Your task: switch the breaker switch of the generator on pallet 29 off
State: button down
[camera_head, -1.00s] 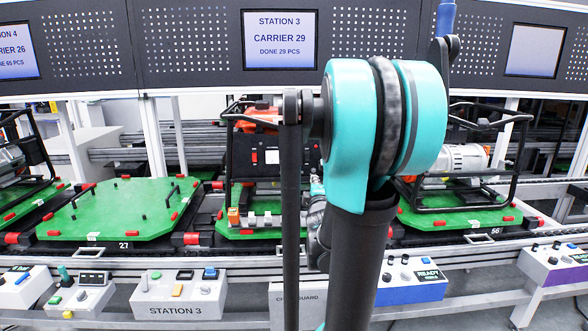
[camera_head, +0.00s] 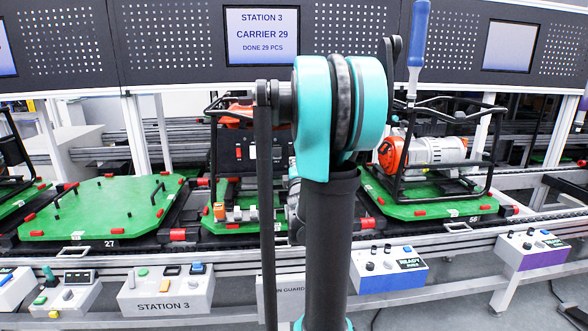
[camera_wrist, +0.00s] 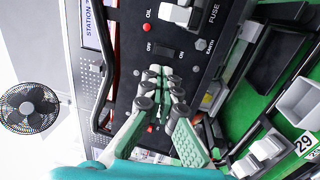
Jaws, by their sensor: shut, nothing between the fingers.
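The generator on pallet 29 has a dark control panel (camera_head: 231,151) inside a black tube frame, partly hidden by my arm in the head view. Its panel (camera_wrist: 127,62) fills the middle of the wrist view, turned sideways. The breaker switch (camera_wrist: 163,51) is a dark rocker between the OFF and ON labels; its position cannot be told. My gripper (camera_wrist: 160,74) is shut and empty, its fingertips close to the panel just below the switch in the picture. Contact cannot be told. The green pallet (camera_wrist: 310,136) carries the number 29 at the right.
Pallet 27 (camera_head: 100,211) stands left of the generator. Pallet 56 (camera_head: 405,208), right of my arm, bears another generator (camera_head: 430,150). A Station 3 control box (camera_head: 165,291) sits at the front rail.

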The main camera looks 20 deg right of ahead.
jog(key=f+x, duration=0.1)
jog(key=x, duration=0.7)
jog(key=shift+r, duration=0.45)
jog(key=shift+w, duration=0.1)
jog(key=shift+w+d+r, duration=0.1)
jog(key=shift+w+r, duration=0.1)
jog(key=shift+w, duration=0.1)
